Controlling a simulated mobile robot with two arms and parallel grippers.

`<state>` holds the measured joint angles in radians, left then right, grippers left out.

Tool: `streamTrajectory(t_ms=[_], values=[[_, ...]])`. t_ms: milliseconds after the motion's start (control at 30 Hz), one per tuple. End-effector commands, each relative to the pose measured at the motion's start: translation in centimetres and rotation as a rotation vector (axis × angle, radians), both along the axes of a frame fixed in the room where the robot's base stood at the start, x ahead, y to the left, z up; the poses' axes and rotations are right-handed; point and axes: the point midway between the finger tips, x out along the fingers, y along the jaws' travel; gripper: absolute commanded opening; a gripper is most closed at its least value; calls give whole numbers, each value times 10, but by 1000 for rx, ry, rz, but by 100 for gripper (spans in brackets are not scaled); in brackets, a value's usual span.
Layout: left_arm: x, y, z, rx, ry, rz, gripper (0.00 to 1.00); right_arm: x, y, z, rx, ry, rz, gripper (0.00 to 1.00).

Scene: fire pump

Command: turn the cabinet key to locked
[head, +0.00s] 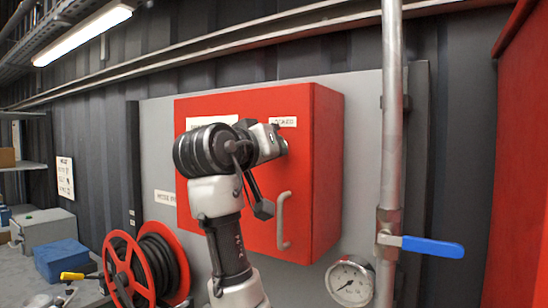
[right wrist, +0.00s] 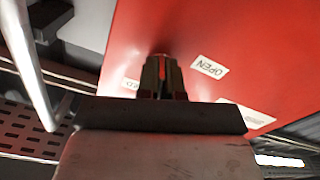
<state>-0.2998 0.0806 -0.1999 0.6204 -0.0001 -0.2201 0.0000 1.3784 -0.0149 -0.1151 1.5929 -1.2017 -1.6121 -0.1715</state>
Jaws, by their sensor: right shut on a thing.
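The red cabinet (head: 312,180) hangs on a grey panel, its door shut. My right gripper (head: 282,143) is at the upper right of the cabinet's front, just below a small white label (head: 283,121). In the right wrist view the fingers (right wrist: 161,70) point at the red front and are shut on the cabinet key. The key itself is hidden by the fingers, so its angle cannot be told. A label reading OPEN (right wrist: 210,66) is right of the fingers there, and a partly covered label ending in ED (right wrist: 131,85) is left. My left gripper is out of view.
A grey door handle (head: 283,222) sits below my right gripper. A vertical pipe (head: 391,120) with a blue valve lever (head: 432,246) stands right of the cabinet, with a pressure gauge (head: 350,281) beside it. A red hose reel (head: 135,270) is lower left.

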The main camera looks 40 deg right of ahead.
Motion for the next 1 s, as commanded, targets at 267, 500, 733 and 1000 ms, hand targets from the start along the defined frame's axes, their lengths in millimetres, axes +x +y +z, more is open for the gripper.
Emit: streamTrajectory(t_ms=[267,500,733,1000], values=[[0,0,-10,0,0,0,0,1,0,-2,86,-195,2,0],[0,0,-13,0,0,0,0,0,0,-1,131,-303,2,0],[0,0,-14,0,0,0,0,0,0,0,148,-348,1,0],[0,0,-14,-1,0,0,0,0,0,0,150,-358,1,0]])
